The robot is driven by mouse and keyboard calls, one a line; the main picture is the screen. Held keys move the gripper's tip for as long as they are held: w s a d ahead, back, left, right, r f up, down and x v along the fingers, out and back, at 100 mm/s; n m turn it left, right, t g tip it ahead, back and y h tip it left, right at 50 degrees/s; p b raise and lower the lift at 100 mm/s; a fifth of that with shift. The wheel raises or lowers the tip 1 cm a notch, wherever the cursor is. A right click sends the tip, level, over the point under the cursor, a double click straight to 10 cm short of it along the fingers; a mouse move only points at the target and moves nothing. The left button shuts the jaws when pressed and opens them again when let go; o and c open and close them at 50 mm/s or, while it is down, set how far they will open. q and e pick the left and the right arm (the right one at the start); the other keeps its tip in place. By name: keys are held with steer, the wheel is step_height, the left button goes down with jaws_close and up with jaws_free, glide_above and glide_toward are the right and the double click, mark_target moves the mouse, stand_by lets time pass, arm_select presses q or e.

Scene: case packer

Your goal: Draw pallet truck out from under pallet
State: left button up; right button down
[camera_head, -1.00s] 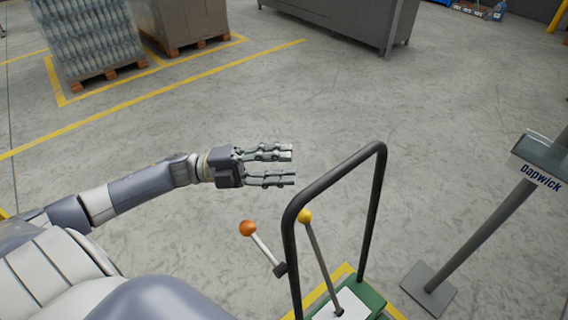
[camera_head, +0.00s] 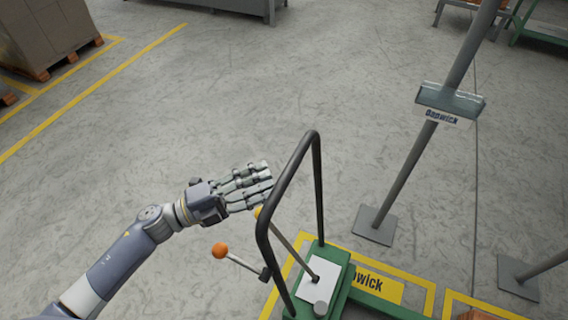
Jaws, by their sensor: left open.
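The pallet truck (camera_head: 333,282) stands at the lower middle with a green body, a white panel and a black hoop handle (camera_head: 319,190). A lever with an orange knob (camera_head: 220,251) sticks out to its left. The pallet is not clearly in view. My right gripper is not in view.
A grey post with a Dapwick sign (camera_head: 447,104) stands on a floor plate right of the truck; another post base (camera_head: 518,278) is farther right. Yellow floor lines (camera_head: 418,279) surround the truck's front. Boxes on a pallet (camera_head: 51,38) stand far left. Floor behind the handle is clear.

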mark_target(289, 171)
arm_select(q)
steer(key=shift+p+x, duration=0.8)
steer(key=shift+x, duration=2.75)
steer(key=shift+w+a, duration=0.1)
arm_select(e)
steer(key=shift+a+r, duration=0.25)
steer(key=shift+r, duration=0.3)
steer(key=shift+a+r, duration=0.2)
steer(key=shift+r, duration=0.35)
arm_select(q)
jaws_close()
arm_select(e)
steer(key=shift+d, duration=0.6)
